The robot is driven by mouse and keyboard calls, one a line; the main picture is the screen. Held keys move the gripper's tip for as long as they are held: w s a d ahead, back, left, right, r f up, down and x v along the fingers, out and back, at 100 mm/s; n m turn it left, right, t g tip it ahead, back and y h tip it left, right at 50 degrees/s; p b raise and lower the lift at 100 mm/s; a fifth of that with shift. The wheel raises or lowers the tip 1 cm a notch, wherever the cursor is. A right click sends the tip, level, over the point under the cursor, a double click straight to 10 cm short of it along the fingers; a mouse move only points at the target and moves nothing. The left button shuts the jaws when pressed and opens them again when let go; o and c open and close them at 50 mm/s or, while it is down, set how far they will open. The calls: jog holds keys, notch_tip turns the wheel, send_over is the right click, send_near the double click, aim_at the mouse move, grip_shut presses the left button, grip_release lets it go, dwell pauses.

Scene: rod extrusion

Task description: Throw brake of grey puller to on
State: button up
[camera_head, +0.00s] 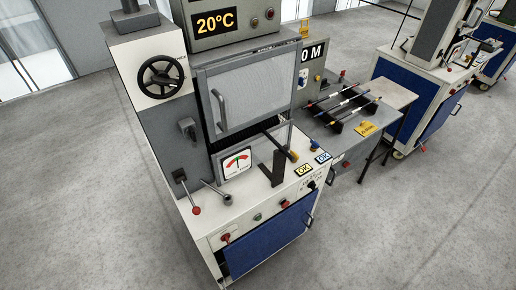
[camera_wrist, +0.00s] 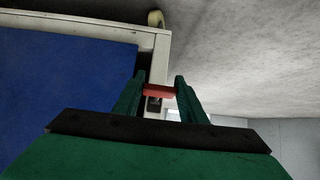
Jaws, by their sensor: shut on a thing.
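My gripper (camera_wrist: 158,92), with dark green fingers, shows only in the wrist view. It is shut on a small red piece (camera_wrist: 159,91), which sits between the fingertips beside a white frame and a blue panel. The red piece looks like a lever end or knob, but its full shape and any brake marking are hidden. In the head view, a grey-and-white machine with a blue panel (camera_head: 416,100) stands at the right, and a small red knob (camera_head: 429,164) shows low on it. I cannot tell for sure which machine is the puller.
A large white-and-grey machine (camera_head: 150,120) stands in the head view's middle, with a handwheel (camera_head: 160,77), a gauge (camera_head: 237,162) and red-knobbed levers. A grey bench (camera_head: 333,128) bearing rods adjoins it. Open concrete floor (camera_head: 60,190) lies at the left.

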jog(key=shift+s+d+f, duration=0.15)
jog(key=shift+d+f, duration=0.25)
jog(key=shift+d, duration=0.1)
jog(key=o, duration=1.2)
jog(key=shift+f, duration=0.1)
jog(key=shift+o, duration=1.3)
jog(key=shift+a, duration=0.3)
jog(key=shift+d+r, duration=0.15)
jog(key=shift+r, duration=0.1)
jog(key=shift+d+r, duration=0.2)
jog(key=shift+s+d+r, duration=0.1)
jog(key=shift+s, duration=0.05)
